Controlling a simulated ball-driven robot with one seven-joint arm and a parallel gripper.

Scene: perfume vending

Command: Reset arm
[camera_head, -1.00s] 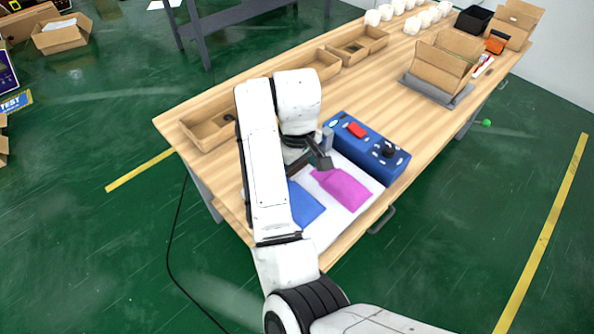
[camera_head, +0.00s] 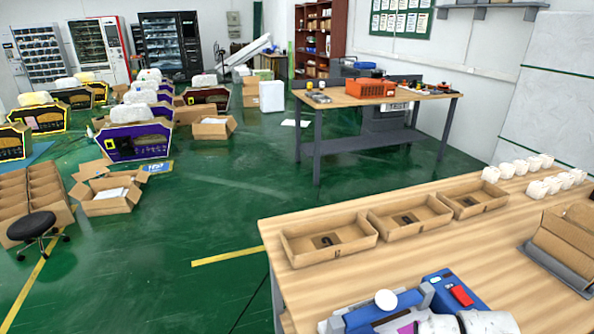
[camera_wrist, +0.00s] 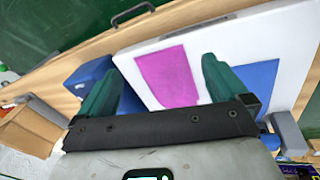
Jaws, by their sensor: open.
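My gripper (camera_wrist: 160,90) shows in the wrist view with its two green fingers spread apart and nothing between them. Beyond the fingers lies a white board (camera_wrist: 285,40) with a magenta patch (camera_wrist: 167,77) and a blue patch (camera_wrist: 258,85) on it. In the head view my white arm shows at the bottom edge, over the near part of the wooden table (camera_head: 415,262); the fingers are not clear there. A blue box with a red part (camera_head: 460,296) stands beside the arm.
Three open cardboard trays (camera_head: 328,240) line the table's far edge. Several white rounded items (camera_head: 507,170) stand at its right end, near a cardboard holder (camera_head: 565,245). Behind is a second table (camera_head: 380,97) with an orange crate (camera_head: 370,88). Green floor (camera_head: 225,220) lies open between.

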